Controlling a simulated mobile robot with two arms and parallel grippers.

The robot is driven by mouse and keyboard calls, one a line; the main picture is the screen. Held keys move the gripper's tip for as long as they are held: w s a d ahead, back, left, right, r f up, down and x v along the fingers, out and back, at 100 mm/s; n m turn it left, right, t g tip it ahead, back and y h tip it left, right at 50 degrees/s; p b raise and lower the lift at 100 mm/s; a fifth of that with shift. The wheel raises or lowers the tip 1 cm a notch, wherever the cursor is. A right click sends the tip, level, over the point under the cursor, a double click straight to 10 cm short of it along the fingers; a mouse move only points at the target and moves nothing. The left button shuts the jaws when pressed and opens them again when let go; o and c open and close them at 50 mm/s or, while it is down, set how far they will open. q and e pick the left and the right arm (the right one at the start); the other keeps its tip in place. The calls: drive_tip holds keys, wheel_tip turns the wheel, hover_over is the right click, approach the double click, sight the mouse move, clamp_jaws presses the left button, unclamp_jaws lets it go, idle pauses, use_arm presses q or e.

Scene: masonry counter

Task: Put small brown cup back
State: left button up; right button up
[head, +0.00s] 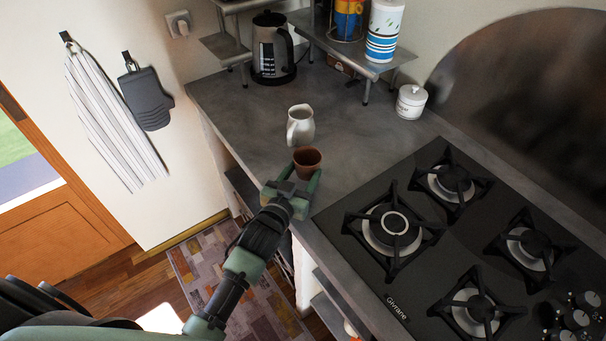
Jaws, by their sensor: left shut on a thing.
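The small brown cup (307,161) is upright at the counter's left edge, in the middle of the head view. My left gripper (297,181) is shut on it, with the fingers at the cup's near side. The fingers hide the lower part of the cup, so I cannot tell whether its base touches the counter. My right gripper is not in view.
A white pitcher (300,126) stands just behind the cup. A gas stove (392,222) lies to the right. A kettle (271,47), a lidded white jar (411,101) and a metal shelf (345,48) are at the back. Grey counter (358,128) between them is clear.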

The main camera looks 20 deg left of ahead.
use_arm(q)
drive_tip(key=shift+f, duration=0.4)
drive_tip(key=shift+f, duration=0.1)
drive_tip(key=o, duration=1.4)
drive_tip(key=shift+r, duration=0.25)
drive_tip(key=s, duration=0.3)
drive_tip(key=s+b, duration=0.1)
drive_tip(key=s, duration=0.3)
drive_tip(key=s+a+r, duration=0.1)
drive_tip(key=s, duration=0.2)
drive_tip(key=shift+s+b, duration=0.3)
drive_tip(key=shift+b, duration=0.05)
drive_tip(key=shift+s+a+r, duration=0.15)
drive_tip(key=shift+s+r, duration=0.1)
drive_tip(key=shift+s, duration=0.35)
